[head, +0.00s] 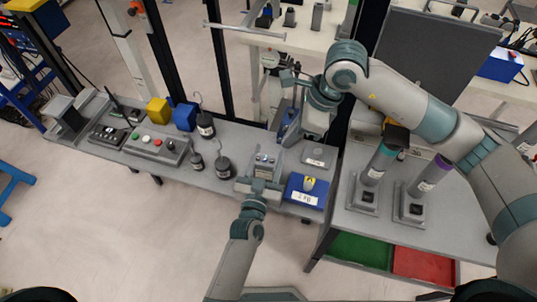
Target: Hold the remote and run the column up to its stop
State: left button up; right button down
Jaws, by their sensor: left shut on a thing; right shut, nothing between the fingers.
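A grey remote (266,159) with small buttons on its face is above the near edge of the grey bench, in the head view. My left gripper (262,179) is shut on its lower end; the fingers partly cover it. My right gripper (303,118) is shut and empty near the back of the bench, up and to the right of the remote. Its fingertips are hard to make out against the clutter. I cannot tell which part in view is the column.
A blue box (305,191) with a yellow item on top is right of the remote. A grey control box (157,146), black weights (223,167) and yellow and blue cubes stand left. A right-hand table (350,222) holds grey cylinders on stands; green and red trays (360,249) are below.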

aim_at(272, 161)
dwell(0.3)
jog(key=a+m+y, duration=0.1)
jog(key=m, duration=0.2)
jog(key=a+r+m+t+y, duration=0.1)
jog(key=m+y, duration=0.1)
jog(key=m, duration=0.1)
jog(key=a+r+m+y, duration=0.1)
jog(key=m+y, duration=0.1)
jog(key=m, duration=0.1)
jog(key=shift+w+m, duration=0.2)
jog(key=shift+m, duration=0.2)
jog(key=shift+f, duration=0.2)
notch_tip(272, 161, down, 9)
jog(key=shift+r, duration=0.2)
dwell(0.4)
